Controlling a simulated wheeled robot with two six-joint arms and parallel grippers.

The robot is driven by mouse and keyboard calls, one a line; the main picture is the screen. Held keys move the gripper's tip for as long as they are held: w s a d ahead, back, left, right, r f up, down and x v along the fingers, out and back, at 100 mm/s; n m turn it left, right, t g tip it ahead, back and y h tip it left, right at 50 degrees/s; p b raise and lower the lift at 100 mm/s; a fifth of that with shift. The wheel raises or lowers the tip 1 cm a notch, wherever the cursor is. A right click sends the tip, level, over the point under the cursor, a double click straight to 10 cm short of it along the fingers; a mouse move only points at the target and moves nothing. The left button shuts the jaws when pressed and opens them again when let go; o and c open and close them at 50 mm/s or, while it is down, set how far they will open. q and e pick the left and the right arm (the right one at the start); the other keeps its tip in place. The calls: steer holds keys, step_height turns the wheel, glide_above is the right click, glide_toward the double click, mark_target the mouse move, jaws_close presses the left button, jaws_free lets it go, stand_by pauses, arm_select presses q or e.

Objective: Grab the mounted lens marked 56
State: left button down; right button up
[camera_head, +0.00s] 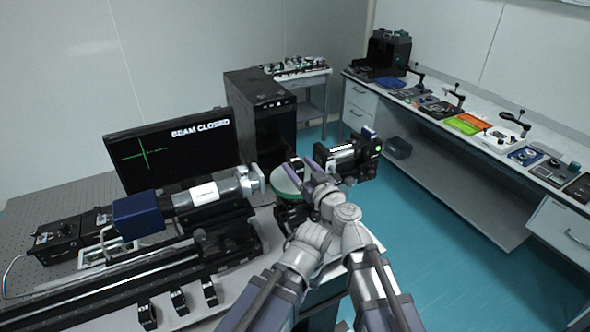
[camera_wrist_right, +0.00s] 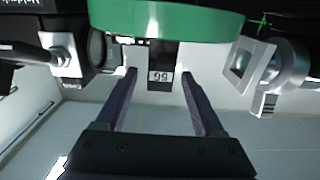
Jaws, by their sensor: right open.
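The mounted lens marked 56 has a pale green disc (camera_head: 285,181) beside my right gripper in the head view. In the right wrist view its green rim (camera_wrist_right: 168,20) crosses the top, and its black stem bears a white label (camera_wrist_right: 160,77) that reads 56 upside down. My right gripper (camera_head: 304,172) is open; in the wrist view its purple fingers (camera_wrist_right: 160,90) stand on either side of the stem, with a gap on both sides. The gripper hides part of the mount in the head view. My left gripper is not in view.
A grey and blue laser tube (camera_head: 205,194) lies left of the lens, and a black camera-like unit (camera_head: 350,162) stands to its right. A monitor (camera_head: 170,150) reading BEAM CLOSED stands behind. Several small black labelled mounts (camera_head: 179,302) sit at the front. Blue floor (camera_head: 440,240) is clear at right.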

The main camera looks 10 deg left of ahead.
mark_target(290, 156)
steer(key=x, duration=0.3)
steer(key=shift+s, duration=0.1)
jaws_close()
stand_by(0.4)
